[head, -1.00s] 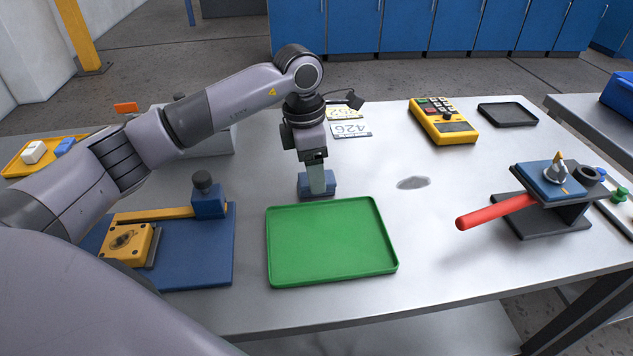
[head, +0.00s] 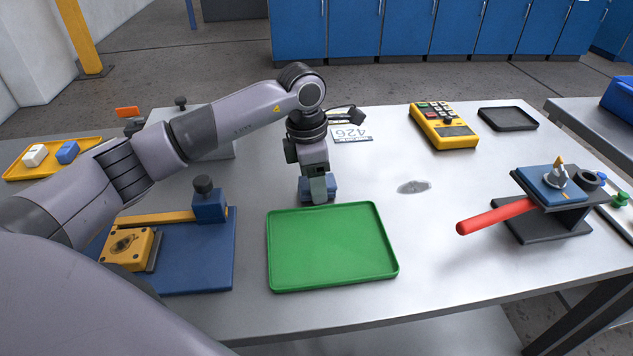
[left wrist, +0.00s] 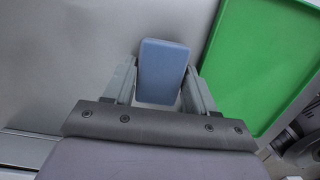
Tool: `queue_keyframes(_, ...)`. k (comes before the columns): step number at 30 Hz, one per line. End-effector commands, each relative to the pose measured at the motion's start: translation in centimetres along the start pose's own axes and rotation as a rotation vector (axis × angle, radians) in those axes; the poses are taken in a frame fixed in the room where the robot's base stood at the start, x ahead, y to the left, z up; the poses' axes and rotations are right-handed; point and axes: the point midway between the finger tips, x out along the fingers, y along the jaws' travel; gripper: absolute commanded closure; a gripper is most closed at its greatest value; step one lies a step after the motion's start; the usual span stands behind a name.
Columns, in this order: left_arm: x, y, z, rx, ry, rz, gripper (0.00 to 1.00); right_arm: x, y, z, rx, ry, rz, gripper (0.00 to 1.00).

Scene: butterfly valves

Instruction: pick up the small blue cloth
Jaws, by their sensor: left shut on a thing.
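The small blue cloth (head: 332,186) looks like a compact, flat-faced blue pad on the grey table, just behind the green tray (head: 332,248). In the left wrist view the cloth (left wrist: 162,68) lies between the two fingers. My left gripper (head: 318,194) points down over the cloth and is shut on it. The fingers hide part of the cloth in the head view. I cannot see clear space under it. My right gripper is not in view.
A blue fixture with a yellow lever (head: 160,216) stands left of the tray. A red-handled valve stand (head: 500,214) is at the right. A yellow meter (head: 442,125) and a black tray (head: 507,118) lie behind. The green tray is empty.

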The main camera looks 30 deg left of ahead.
Motion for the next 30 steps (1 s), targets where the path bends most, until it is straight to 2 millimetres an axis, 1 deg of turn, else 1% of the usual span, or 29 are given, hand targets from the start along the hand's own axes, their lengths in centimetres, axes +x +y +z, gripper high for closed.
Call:
queue_keyframes(5, -1.7, 0.1, 0.3, -0.001, -0.004, 0.003, 0.73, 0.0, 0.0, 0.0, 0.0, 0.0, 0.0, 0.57)
queue_keyframes(8, -3.6, 0.1, 0.5, -0.001, -0.005, 0.005, 0.73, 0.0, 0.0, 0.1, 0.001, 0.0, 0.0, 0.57)
queue_keyframes(11, -6.2, 0.1, 0.8, 0.001, -0.006, 0.006, 0.73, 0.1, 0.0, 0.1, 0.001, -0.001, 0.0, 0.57)
queue_keyframes(15, -10.5, 0.1, 1.4, 0.0, -0.007, 0.005, 0.73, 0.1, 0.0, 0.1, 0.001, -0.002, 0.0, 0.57)
queue_keyframes(18, -13.3, 0.1, 1.7, 0.0, -0.005, 0.004, 0.73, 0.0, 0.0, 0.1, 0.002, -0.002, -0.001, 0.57)
queue_keyframes(21, -15.7, 0.0, 2.0, 0.0, -0.004, 0.003, 0.73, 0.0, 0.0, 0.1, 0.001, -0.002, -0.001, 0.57)
queue_keyframes(24, -17.6, 0.0, 2.1, -0.001, -0.003, 0.003, 0.73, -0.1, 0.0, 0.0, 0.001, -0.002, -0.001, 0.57)
queue_keyframes(27, -18.7, 0.0, 2.3, 0.0, -0.002, 0.001, 0.73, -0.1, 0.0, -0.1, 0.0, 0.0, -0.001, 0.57)
queue_keyframes(30, -19.4, 0.0, 2.4, 0.0, -0.001, 0.0, 0.73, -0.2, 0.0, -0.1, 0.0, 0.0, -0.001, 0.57)
